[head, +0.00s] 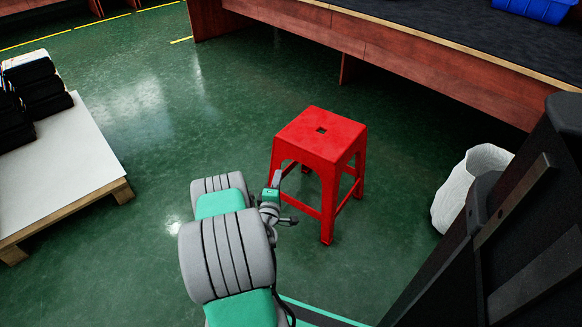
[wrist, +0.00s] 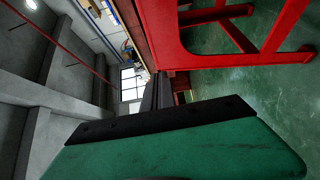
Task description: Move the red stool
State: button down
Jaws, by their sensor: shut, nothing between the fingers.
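The red stool (head: 322,138) stands upright on the green floor near the middle of the head view. It has a square seat with a small dark hole and splayed legs joined by rails. My gripper (head: 281,188) is shut and empty, just left of the stool at leg height. Whether it touches the stool cannot be told. In the wrist view the stool's red side and legs (wrist: 238,40) fill the upper right, turned sideways and close. My green and black gripper part fills the lower part of that view, and the fingertips are not clear there.
A pallet with a white board (head: 70,150) and stacked black items (head: 38,85) stands at left. A long wood-sided conveyor (head: 440,72) runs along the back and right, with a blue bin (head: 535,8) on it. Floor behind the stool is clear.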

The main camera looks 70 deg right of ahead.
send_near(292, 146)
jog(key=w+d, duration=0.3)
jog(key=shift+s+d+b, duration=0.3)
jog(key=shift+s+d, duration=0.4)
jog(key=shift+d, duration=0.25)
jog(key=shift+s+d, duration=0.3)
jog(key=shift+d, duration=0.25)
jog(key=shift+d, duration=0.1)
